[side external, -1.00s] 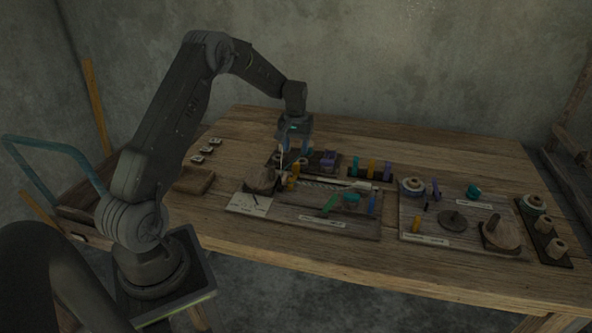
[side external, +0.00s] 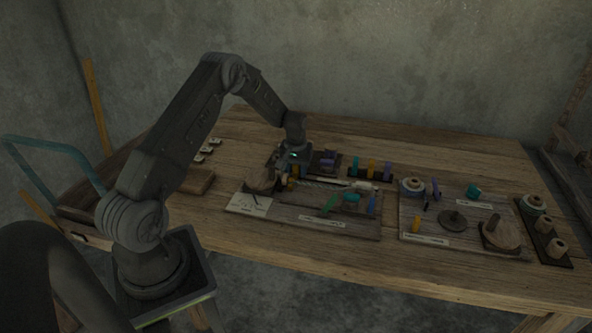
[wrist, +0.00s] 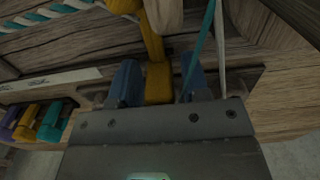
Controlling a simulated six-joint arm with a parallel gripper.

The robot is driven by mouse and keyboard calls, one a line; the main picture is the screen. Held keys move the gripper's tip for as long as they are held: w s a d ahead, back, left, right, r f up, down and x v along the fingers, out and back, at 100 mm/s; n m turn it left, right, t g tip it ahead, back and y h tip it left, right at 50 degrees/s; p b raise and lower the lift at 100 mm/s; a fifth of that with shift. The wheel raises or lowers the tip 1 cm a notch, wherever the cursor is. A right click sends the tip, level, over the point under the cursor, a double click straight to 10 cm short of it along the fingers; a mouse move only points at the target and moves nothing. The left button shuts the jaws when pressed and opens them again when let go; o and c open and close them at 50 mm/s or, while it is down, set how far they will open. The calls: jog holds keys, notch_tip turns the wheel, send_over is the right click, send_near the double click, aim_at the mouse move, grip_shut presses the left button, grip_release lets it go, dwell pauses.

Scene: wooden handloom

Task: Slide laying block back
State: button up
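My gripper (wrist: 157,88) points down, with a blue finger on each side of a yellow block (wrist: 157,82). Narrow gaps show between the block and both fingers, so the fingers look open around it. In the side external view, my gripper (side external: 290,168) is low over the left part of the work board, and the yellow piece is mostly hidden there. I cannot tell for certain which piece is the laying block. A teal strand (wrist: 197,48) and a white strand (wrist: 220,40) run just right of the yellow block in the wrist view.
A twisted teal and white rope (wrist: 45,14) crosses the wrist view's upper left. Several colored pegs (side external: 371,169) stand behind the board. A second board (side external: 460,224) lies right. The table's back right is clear.

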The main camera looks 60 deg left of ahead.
aim_at(319, 180)
grip_shut()
jog(key=w+d, duration=0.5)
jog(key=shift+w+d, duration=0.2)
dwell(0.3)
jog(key=shift+c, duration=0.9)
grip_release()
jog(key=o, duration=0.4)
jog(key=shift+c, duration=0.2)
notch_tip(319, 180, up, 14)
